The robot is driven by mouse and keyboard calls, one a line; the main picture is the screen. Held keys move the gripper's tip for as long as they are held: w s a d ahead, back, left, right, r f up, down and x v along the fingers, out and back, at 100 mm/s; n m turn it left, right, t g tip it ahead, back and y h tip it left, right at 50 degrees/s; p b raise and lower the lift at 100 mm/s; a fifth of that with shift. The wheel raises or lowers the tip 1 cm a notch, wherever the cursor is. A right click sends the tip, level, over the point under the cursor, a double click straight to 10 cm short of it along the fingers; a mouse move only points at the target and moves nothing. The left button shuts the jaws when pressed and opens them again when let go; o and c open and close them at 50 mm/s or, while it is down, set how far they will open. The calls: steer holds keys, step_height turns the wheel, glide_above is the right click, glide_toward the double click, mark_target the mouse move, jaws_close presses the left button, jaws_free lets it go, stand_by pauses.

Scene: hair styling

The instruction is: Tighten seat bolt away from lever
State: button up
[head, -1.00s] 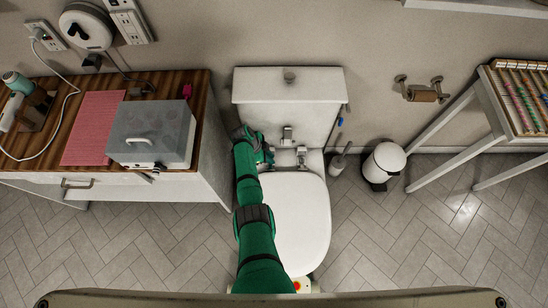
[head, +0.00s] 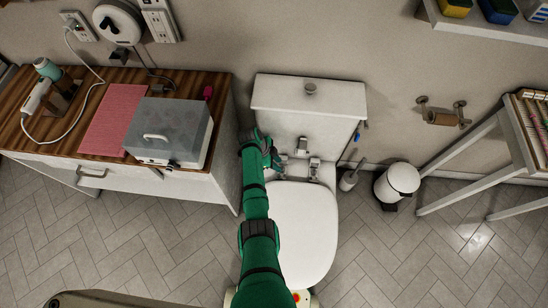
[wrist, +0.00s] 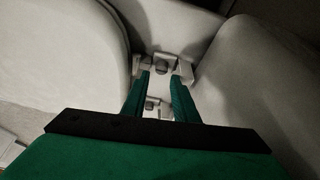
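The white toilet has its seat lid (head: 303,232) down in front of the tank (head: 307,112). A small seat hinge fitting (head: 314,168) shows at the right of the lid's back edge. The left fitting is largely hidden by my gripper (head: 275,160), which is at the lid's back left corner. In the wrist view, my gripper (wrist: 161,75) is open, its two green fingers apart. A grey bolt-like knob (wrist: 160,68) on a pale fitting shows between the fingertips, with no clear contact. Another small fitting (wrist: 152,105) shows lower between the fingers. A probable lever (head: 357,132) is on the tank's right side.
A wooden-topped cabinet (head: 228,150) with a grey-lidded box (head: 170,130) stands close left of the toilet and my arm. A toilet brush (head: 350,178) and a white bin (head: 397,183) stand to the right. The tiled floor (head: 385,255) at front right is clear.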

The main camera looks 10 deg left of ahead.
steer(key=v, duration=0.7)
steer(key=shift+d, duration=0.4)
steer(key=shift+w+r, duration=0.15)
